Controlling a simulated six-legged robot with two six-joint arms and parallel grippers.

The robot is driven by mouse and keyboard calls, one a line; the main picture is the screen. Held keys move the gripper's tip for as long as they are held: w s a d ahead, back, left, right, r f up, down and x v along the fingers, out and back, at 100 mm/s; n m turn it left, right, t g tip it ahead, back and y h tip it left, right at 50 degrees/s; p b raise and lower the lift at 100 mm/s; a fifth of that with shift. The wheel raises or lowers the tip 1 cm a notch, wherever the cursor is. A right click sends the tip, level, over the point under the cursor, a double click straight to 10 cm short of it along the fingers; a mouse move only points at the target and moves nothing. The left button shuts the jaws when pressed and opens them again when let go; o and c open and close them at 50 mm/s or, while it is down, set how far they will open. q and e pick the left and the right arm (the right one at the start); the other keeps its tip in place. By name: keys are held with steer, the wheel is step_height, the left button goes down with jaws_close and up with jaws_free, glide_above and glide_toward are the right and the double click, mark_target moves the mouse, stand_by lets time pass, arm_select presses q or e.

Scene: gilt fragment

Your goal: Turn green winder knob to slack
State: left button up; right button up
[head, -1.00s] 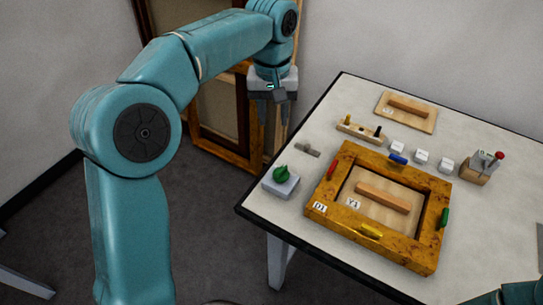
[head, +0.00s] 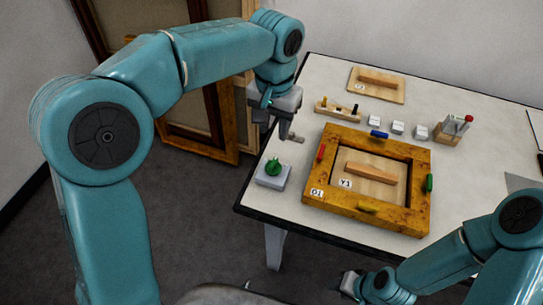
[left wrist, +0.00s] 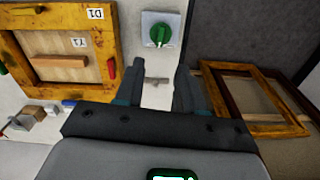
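The green winder knob (head: 273,167) sits on a small light-grey block (head: 266,181) at the table's near left corner. It also shows in the left wrist view (left wrist: 160,34), ahead of the fingers. My left gripper (head: 274,130) is above the table's left edge, behind the knob in the head view and apart from it. In the left wrist view its two fingers (left wrist: 158,80) are spread with nothing held between them. My right gripper (head: 350,283) shows only as a small grey part low in the head view; its fingers are unclear.
A small grey metal piece (head: 295,138) lies on the table near the left gripper. A gilt frame (head: 318,209) with coloured clips lies right of the knob. Behind are a peg rack (head: 337,109), white cubes (head: 398,127) and a wooden board (head: 377,97). Frames lean against the wall.

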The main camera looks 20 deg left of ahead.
mark_target(273, 163)
arm_select(q)
step_height(273, 163, down, 12)
steer(key=shift+f, duration=0.25)
steer(key=shift+a, duration=0.1)
jaws_close()
